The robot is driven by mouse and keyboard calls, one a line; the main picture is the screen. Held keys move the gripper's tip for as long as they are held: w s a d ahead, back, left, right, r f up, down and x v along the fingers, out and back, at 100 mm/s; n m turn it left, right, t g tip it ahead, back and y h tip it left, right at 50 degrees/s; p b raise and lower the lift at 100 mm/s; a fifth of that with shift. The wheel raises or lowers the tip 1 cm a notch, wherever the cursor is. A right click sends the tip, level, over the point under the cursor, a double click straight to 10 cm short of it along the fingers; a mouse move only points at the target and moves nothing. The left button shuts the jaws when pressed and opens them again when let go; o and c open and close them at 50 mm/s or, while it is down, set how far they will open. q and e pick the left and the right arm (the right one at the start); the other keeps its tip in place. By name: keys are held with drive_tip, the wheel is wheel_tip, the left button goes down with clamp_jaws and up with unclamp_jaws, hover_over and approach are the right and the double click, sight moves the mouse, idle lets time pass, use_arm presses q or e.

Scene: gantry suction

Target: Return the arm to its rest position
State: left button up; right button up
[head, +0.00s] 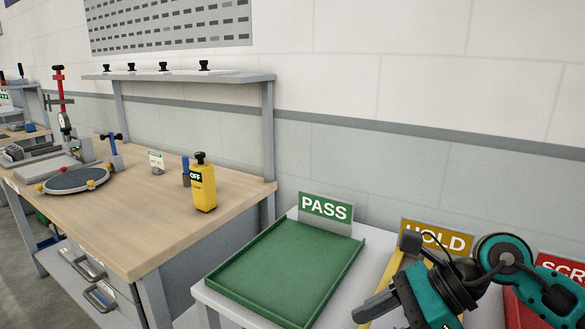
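My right arm comes in from the lower right, teal and black, over the trays on the right. Its gripper (370,306) is at the bottom, to the right of the green tray. No held object shows. My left gripper is not in view.
An empty green tray (246,270) with a PASS sign (325,207) stands beside a yellow HOLD sign (437,238) and a red SCRAP sign (562,268), both partly hidden. A wooden workbench (140,228) holds a yellow device (203,188) reading OFF and a round plate (75,182).

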drive_tip(key=s+a+r+m+t+y, duration=0.1)
drive_tip(key=s+a+r+m+y, duration=0.15)
drive_tip(key=a+r+y, duration=0.35)
drive_tip(key=w+d+r+m+t+y, duration=0.1)
drive_tip(key=w+r+m+t, duration=0.15)
drive_tip(key=m+t, duration=0.55)
drive_tip(key=w+d+r+m+t, duration=0.2)
drive_tip(key=r+m+t, duration=0.3)
drive_tip(key=m, duration=0.5)
drive_tip(key=w+d+f+m+t+h, duration=0.1)
drive_tip(key=d+f+m+t+h, duration=0.1)
drive_tip(key=d+f+m+h, duration=0.5)
drive_tip(key=w+d+f+m+t+h, duration=0.1)
drive_tip(key=d+f+m+t+h, duration=0.2)
drive_tip(key=m+h, duration=0.85)
drive_tip(key=s+d+f+m+g, duration=0.3)
drive_tip(key=s+f+m+g, duration=0.3)
drive_tip(key=f, duration=0.4)
drive_tip(key=s+f+m+g+y, duration=0.2)
drive_tip(key=s+f+m+g, duration=0.7)
drive_tip(key=s, duration=0.7)
drive_tip(key=w+a+f+n+t+y, duration=0.1)
drive_tip(key=w+a+f+n+t, duration=0.2)
drive_tip(key=w+f+t, duration=0.3)
wheel_tip(320, 180, down, 4)
drive_tip(key=shift+w+a+y+p, duration=0.35)
drive_tip(key=shift+w+a, duration=0.1)
drive_tip(key=shift+w, duration=0.6)
